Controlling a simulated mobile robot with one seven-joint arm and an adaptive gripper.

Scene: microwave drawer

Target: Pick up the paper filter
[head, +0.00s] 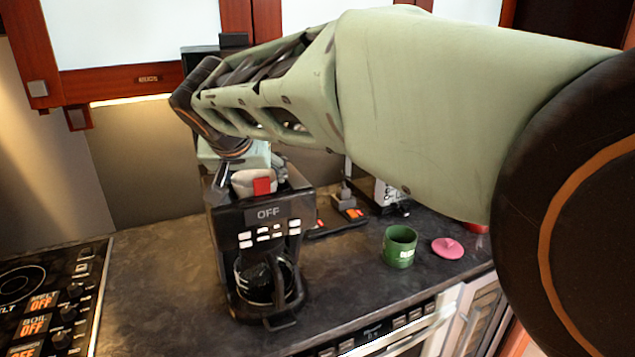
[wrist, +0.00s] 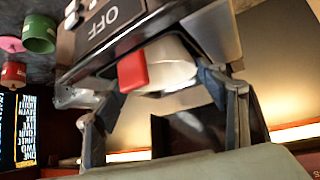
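The white paper filter (head: 243,178) sits in the open top of the black coffee maker (head: 265,214), with a red tab at its front. In the wrist view the filter (wrist: 172,62) is a pale rounded shape behind the red tab (wrist: 132,71). My gripper (wrist: 158,86) is open, with its two fingers spread on either side of the filter. I cannot tell whether either fingertip touches it. In the head view my gripper (head: 245,174) is at the coffee maker's top, partly hidden by my wrist and the machine.
A glass carafe (head: 268,280) stands in the coffee maker. A green mug (head: 400,246) and a pink lid (head: 447,248) are to its right on the dark counter. A stove (head: 50,300) is at the left. Wooden-framed cabinets (head: 120,80) hang above.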

